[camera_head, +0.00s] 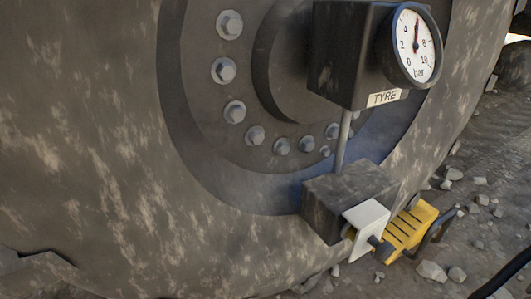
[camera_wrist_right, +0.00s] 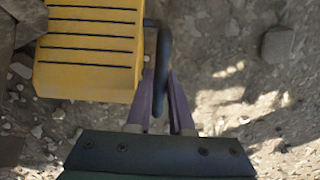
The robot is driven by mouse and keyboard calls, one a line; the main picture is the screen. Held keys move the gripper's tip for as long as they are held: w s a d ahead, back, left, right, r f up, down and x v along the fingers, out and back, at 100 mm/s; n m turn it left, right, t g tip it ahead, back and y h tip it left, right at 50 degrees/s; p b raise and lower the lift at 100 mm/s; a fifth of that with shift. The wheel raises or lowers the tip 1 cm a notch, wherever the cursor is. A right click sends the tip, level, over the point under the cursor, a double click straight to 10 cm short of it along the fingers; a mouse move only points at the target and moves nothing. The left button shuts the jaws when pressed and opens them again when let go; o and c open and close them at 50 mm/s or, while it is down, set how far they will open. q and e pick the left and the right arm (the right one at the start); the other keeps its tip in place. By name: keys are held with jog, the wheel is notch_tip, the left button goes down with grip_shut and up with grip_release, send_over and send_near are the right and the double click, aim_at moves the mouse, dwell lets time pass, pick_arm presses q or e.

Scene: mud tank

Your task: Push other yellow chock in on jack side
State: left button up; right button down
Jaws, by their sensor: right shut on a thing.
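A yellow chock (camera_head: 408,228) with dark grooves lies on the ground at the foot of the big tyre (camera_head: 110,150), at the lower right of the head view. It also shows at the upper left of the right wrist view (camera_wrist_right: 88,50). A black handle (camera_wrist_right: 164,48) sticks out from its side. My right gripper (camera_wrist_right: 161,78) is shut on this handle, with one finger on either side of it. In the head view I cannot make out the right gripper. Whether the chock touches the tyre is hidden behind a pale plate and dark block. My left gripper is not in view.
A pressure gauge (camera_head: 414,45) sits on a dark box labelled TYRE (camera_head: 345,60), above a thin rod. A dark block (camera_head: 345,195) with a pale plate (camera_head: 366,217) stands just left of the chock. Loose stones (camera_head: 432,270) lie on the ground. A black hose-like thing (camera_head: 505,275) crosses the lower right.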

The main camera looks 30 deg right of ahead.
jog(key=w+b, duration=0.1)
jog(key=w, duration=0.1)
jog(key=w+b, duration=0.1)
jog(key=w, duration=0.1)
jog(key=w+b, duration=0.1)
jog(key=w, duration=0.2)
jog(key=shift+w+d+f, duration=0.1)
jog(key=shift+d+f, duration=0.05)
jog(key=shift+d, duration=0.15)
jog(key=shift+w+d+b, duration=0.1)
jog(key=shift+w+b, duration=0.45)
jog(key=shift+w, duration=0.25)
jog(key=shift+r, duration=0.2)
jog(key=shift+w+d+p, duration=0.2)
jog(key=shift+d+p, duration=0.25)
jog(key=shift+d, duration=0.55)
jog(key=c, duration=0.7)
grip_release()
jog(key=shift+s, duration=0.15)
jog(key=o, duration=0.3)
jog(key=shift+o, duration=0.4)
